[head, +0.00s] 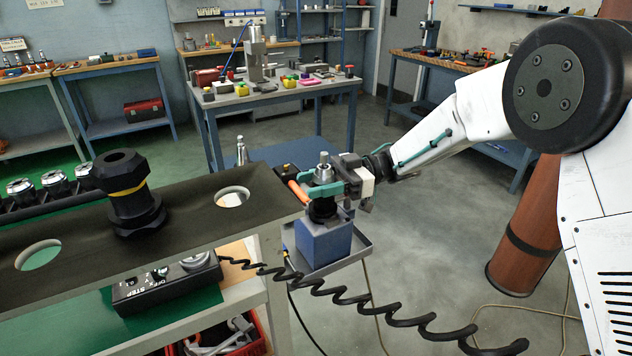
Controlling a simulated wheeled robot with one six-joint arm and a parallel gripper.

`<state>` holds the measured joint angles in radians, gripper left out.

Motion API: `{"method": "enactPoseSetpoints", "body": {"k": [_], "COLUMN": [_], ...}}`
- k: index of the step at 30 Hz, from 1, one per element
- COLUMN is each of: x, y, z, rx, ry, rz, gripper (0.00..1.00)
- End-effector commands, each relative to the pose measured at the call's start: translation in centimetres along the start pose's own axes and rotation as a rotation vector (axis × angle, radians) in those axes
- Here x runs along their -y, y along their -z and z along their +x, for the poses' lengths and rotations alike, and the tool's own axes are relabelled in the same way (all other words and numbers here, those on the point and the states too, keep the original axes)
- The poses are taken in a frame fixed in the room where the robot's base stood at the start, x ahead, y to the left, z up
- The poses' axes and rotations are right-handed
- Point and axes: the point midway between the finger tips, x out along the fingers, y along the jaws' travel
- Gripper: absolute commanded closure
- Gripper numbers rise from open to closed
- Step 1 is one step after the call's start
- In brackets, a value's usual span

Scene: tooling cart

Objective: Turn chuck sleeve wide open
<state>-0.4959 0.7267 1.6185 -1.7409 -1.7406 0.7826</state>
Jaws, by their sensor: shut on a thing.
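The chuck (323,172) stands upright, a grey metal piece with a narrower top. Below it are a black collar (321,209) and a blue block (323,240). My gripper (322,183) reaches in from the right with teal fingers and is shut around the chuck's sleeve. The fingers hide most of the sleeve, so how far it is turned cannot be told. The chuck's jaws are too small to make out.
The block sits on a grey tray (356,243) at the cart's right end. The cart's dark top (190,205) has round holes and a black holder with a yellow ring (126,192). A coiled black cable (385,318) hangs in front. A bench (275,96) stands behind.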

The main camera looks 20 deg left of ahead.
Motion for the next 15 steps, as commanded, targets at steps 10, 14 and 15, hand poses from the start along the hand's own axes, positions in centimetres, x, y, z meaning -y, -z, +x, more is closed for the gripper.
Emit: {"method": "enactPoseSetpoints", "body": {"k": [10,14,15], "x": [0.32,0.43,0.44], "y": [0.0,0.02,0.05], "z": [0.06,0.02,0.0], "rx": [-0.001,-0.001,-0.001], "ry": [0.241,0.294,0.307], "rz": [-0.001,-0.001,-0.001], "gripper": [0.78,0.78,0.78]}}
